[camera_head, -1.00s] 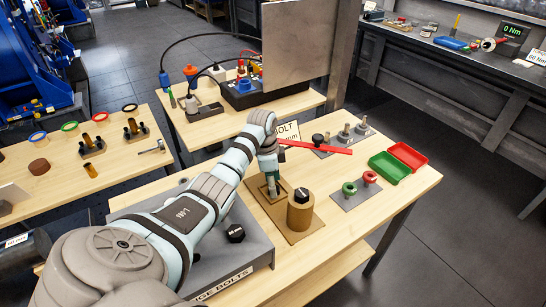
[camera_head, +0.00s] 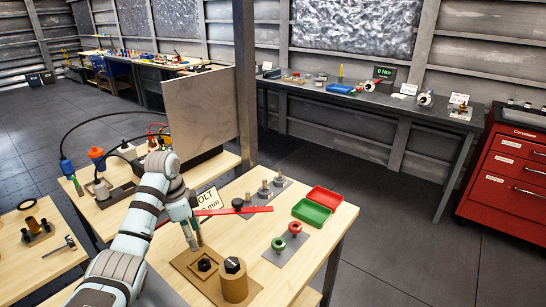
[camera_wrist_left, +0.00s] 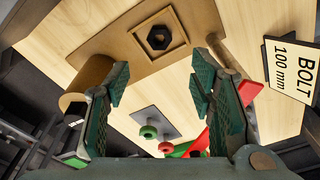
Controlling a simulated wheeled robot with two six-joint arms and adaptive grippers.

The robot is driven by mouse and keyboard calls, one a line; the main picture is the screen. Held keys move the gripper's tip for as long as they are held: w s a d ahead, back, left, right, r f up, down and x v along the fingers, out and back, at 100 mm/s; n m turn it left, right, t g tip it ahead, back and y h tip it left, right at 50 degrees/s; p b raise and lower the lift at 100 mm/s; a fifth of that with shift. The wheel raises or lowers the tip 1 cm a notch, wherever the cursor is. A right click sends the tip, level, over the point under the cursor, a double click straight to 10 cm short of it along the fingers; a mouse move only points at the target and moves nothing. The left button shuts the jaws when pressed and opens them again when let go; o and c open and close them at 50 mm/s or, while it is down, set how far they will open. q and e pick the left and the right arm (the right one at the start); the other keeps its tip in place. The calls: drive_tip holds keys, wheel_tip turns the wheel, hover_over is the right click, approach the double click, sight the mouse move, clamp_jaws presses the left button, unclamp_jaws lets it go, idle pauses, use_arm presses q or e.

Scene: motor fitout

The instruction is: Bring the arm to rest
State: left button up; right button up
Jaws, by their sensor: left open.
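My left gripper (camera_head: 194,240) is open and empty, pointing down over the light wood table (camera_head: 322,222). It is just behind a brown plate (camera_head: 184,261) with a black hex piece (camera_head: 204,265) in its square frame. In the left wrist view the two green fingers (camera_wrist_left: 160,88) stand wide apart with nothing between them. The hex piece (camera_wrist_left: 159,37) shows beyond the fingertips, apart from them. A brown cylinder (camera_head: 235,287) with a black top stands at the plate's right end. My right gripper is not in view.
A red bar (camera_head: 240,210) and a "BOLT" sign (camera_head: 208,201) are close to my left gripper. Green (camera_head: 311,212) and red (camera_head: 326,196) trays and green and red rings (camera_head: 279,244) lie right. An upright metal panel (camera_head: 197,108) stands behind.

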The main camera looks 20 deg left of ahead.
sight(204, 264)
use_arm(q)
drive_tip(key=f, duration=0.3)
drive_tip(key=f+b, duration=0.1)
drive_tip(key=f, duration=0.7)
drive_tip(key=shift+w+d, duration=0.4)
drive_tip(key=shift+d+f, duration=0.1)
drive_tip(key=shift+s, duration=0.1)
